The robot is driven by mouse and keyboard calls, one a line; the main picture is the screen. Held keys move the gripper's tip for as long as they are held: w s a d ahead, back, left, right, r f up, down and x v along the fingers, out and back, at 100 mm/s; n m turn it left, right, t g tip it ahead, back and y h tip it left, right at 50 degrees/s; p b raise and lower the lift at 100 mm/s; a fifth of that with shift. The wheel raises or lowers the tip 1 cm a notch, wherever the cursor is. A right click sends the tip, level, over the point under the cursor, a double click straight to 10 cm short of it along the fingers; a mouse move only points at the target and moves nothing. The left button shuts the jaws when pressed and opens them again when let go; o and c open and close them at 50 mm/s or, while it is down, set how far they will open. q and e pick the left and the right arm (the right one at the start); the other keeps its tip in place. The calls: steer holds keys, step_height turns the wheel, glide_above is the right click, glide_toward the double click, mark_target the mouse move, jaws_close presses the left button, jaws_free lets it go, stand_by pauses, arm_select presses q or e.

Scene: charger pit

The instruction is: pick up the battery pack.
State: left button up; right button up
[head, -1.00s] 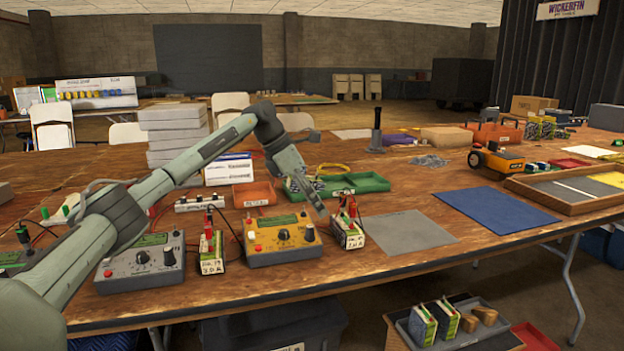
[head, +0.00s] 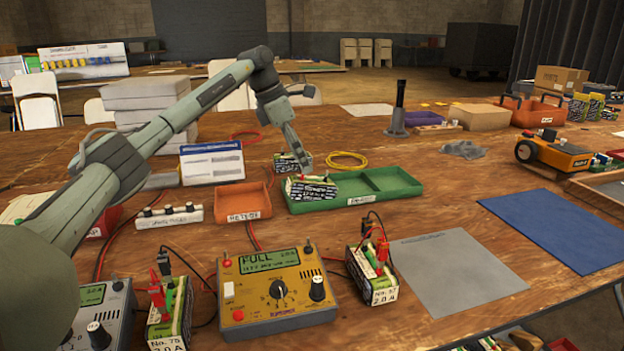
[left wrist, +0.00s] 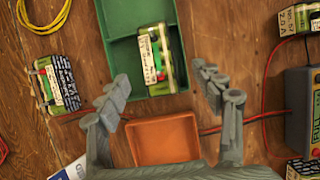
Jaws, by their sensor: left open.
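Several green-and-black battery packs are in view. One battery pack (head: 311,188) lies in the left part of the green tray (head: 400,187); it also shows in the left wrist view (left wrist: 155,58). Another pack (head: 291,163) stands on the table behind the tray, partly hidden by my gripper. A third pack (head: 372,273), with red and black clips, stands right of the yellow charger (head: 275,292), whose display reads FULL. A clipped pack (head: 171,318) stands left of it. My left gripper (left wrist: 170,97) is open and empty above the tray's near edge. My right gripper is out of view.
An orange tray (head: 249,203) sits left of the green tray. A white power strip (head: 168,216), grey boxes (head: 150,95) and a black-handled tool (head: 398,110) stand around. The grey mat (head: 455,270) and blue mat (head: 560,228) are bare.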

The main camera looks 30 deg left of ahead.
mark_target(311, 179)
arm_select(q)
steer(key=shift+w+a, duration=0.15)
steer(key=shift+w, duration=0.1)
steer(key=shift+w+f, duration=0.1)
steer(key=shift+f, duration=0.1)
steer(key=shift+x, duration=1.2)
steer(key=x, duration=0.4)
steer(key=shift+d+f, duration=0.25)
steer(key=shift+f, duration=0.15)
jaws_close()
steer(key=shift+r, duration=0.15)
